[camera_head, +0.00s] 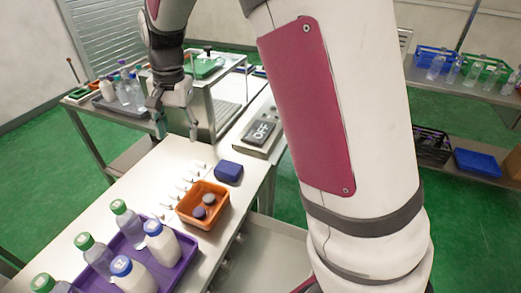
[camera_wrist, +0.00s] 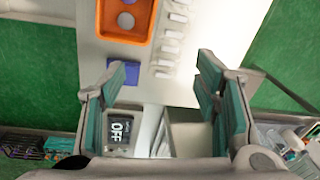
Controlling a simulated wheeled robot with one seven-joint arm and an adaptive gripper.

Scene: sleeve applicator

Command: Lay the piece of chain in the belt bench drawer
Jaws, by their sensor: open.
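My gripper (camera_head: 177,132) is open and empty above the far end of the white bench (camera_head: 150,172), close to a grey box-shaped machine. I cannot make out a piece of chain in either view. I cannot identify the belt bench drawer for certain; a pale flat surface (camera_head: 268,258) shows low beside the bench, partly hidden by my arm.
On the bench are an orange bin (camera_head: 205,210) holding round pieces, a dark blue block (camera_head: 228,172), a row of small white pieces (camera_wrist: 172,35) and a purple tray (camera_head: 185,268) with bottles. My arm hides much of the right.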

